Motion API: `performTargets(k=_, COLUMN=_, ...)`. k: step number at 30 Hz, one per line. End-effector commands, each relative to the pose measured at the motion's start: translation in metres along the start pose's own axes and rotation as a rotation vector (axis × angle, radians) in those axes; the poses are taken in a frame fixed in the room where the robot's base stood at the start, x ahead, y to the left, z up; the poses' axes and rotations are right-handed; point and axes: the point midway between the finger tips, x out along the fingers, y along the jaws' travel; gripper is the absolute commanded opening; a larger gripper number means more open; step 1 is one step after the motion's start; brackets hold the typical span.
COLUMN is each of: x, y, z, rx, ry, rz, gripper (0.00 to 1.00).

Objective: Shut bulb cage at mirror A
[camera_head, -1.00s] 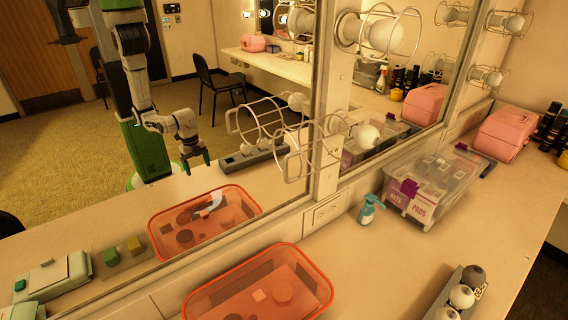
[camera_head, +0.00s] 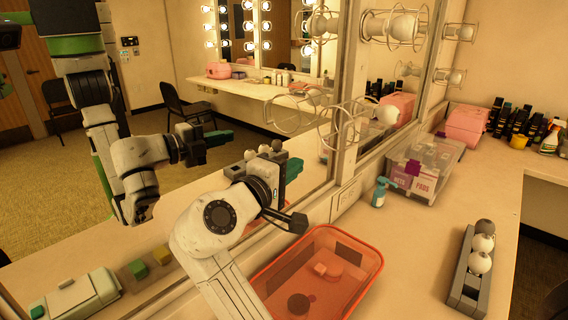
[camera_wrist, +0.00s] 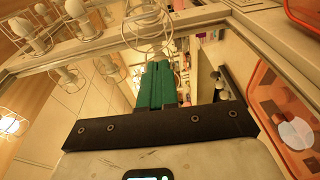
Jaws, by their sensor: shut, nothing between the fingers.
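A wire bulb cage (camera_head: 343,124) stands out from the mirror's frame post, its hoops swung to the left of a white bulb (camera_head: 386,116). It looks open, with the bulb outside the hoops. Its wire hoops also show beyond my fingertips in the wrist view (camera_wrist: 150,20). My gripper (camera_head: 294,168), with green fingers, is shut and empty, below and left of the cage. In the wrist view my gripper (camera_wrist: 156,70) points toward the hoops, apparently apart from them. No mirror label is readable. The hinge is hard to make out.
An orange tray (camera_head: 372,262) lies on the counter below my arm. A blue spray bottle (camera_head: 379,195), a clear box (camera_head: 425,165) and a bulb rack (camera_head: 463,285) stand to the right. Another caged bulb (camera_head: 402,27) is higher up. The left mirror reflects my arm and the room.

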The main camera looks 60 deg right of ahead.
Motion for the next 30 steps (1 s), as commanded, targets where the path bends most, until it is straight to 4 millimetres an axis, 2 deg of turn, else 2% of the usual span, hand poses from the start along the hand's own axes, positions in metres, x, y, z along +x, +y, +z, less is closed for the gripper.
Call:
performTargets(k=3, x=0.002, y=0.01, z=0.001, rx=-0.01, ry=-0.027, rz=0.03, gripper=0.0)
performTargets(k=8, x=0.016, y=0.013, z=0.002, rx=-0.012, ry=-0.03, rz=0.033, gripper=0.0)
performTargets(k=21, x=0.1, y=0.015, z=0.005, rx=-0.009, ry=-0.029, rz=0.03, gripper=0.0)
performTargets(k=30, x=0.123, y=0.015, z=0.03, rx=-0.01, ry=-0.026, rz=0.031, gripper=0.0)
